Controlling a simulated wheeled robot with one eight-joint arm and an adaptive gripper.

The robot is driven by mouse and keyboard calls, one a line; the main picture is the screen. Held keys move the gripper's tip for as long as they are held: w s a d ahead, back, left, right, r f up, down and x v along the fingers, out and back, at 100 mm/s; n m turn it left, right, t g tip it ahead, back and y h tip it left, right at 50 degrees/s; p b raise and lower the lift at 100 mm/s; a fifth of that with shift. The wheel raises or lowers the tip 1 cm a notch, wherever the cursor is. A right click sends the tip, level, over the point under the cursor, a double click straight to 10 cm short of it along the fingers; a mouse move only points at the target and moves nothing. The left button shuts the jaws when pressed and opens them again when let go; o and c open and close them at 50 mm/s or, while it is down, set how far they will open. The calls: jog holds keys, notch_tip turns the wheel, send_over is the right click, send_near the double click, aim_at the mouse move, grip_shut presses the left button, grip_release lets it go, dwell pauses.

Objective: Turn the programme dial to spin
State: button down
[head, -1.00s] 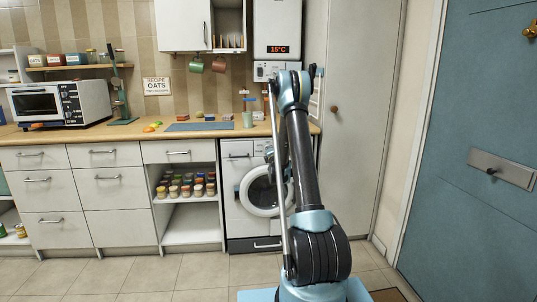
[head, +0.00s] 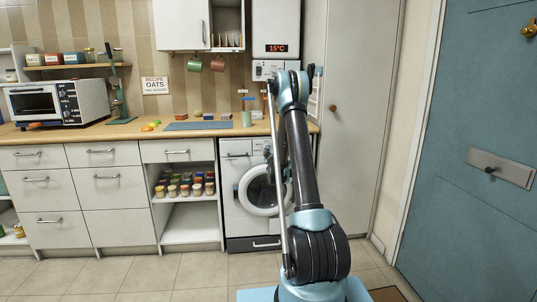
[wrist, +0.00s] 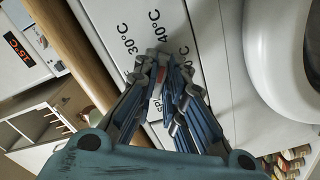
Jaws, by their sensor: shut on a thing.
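The washing machine (head: 236,222) stands under the worktop in the head view, its round door (head: 262,193) partly behind my arm. In the wrist view its white front panel (wrist: 213,63) carries printed labels. "30°C" and "40°C" are readable, and one starting "sp" is partly covered by a finger. My gripper (wrist: 166,62) is at this panel among the labels, its fingers closed together. It is shut on the programme dial, which the fingers almost wholly hide. Where the dial points cannot be told. In the head view my arm hides most of this area.
The wooden worktop edge (wrist: 78,55) runs close beside my gripper in the wrist view. The bulging door ring (wrist: 268,60) is on the other side. Open shelves with jars (head: 184,190) stand left of the machine, and a tall cupboard (head: 357,120) to the right.

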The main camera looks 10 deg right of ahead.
jog(key=shift+a+r+m, duration=0.1)
jog(key=shift+a+m, duration=0.2)
jog(key=shift+m, duration=5.5)
jog(key=shift+a+r+m, duration=0.1)
jog(key=shift+a+m, duration=0.2)
jog(key=shift+m, duration=5.5)
jog(key=shift+a+r+m, duration=0.1)
jog(key=shift+a+m, duration=0.2)
jog(key=shift+m, duration=5.5)
jog(key=shift+a, duration=0.1)
jog(key=shift+a+m, duration=0.1)
jog(key=shift+m, duration=0.2)
jog(key=c, duration=1.7)
grip_release()
jog(key=shift+f, duration=0.1)
jog(key=shift+o, duration=0.2)
